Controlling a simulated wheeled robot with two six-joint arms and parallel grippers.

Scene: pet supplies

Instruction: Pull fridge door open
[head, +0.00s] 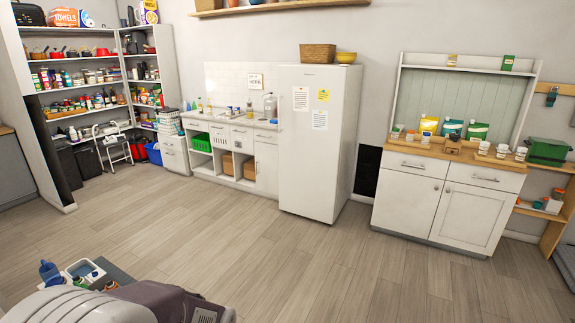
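The white fridge (318,160) stands upright against the back wall in the middle of the head view. Its door is shut and carries two white paper notes and one yellow note. A woven basket (318,53) and a yellow bowl (346,57) sit on top of it. I cannot make out a handle at this distance. Neither of my grippers is in view.
A sink counter (235,125) adjoins the fridge on the left, and a white cabinet (446,200) stands to its right. Stocked shelves (85,80) fill the back left corner. The wooden floor (330,265) before the fridge is clear.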

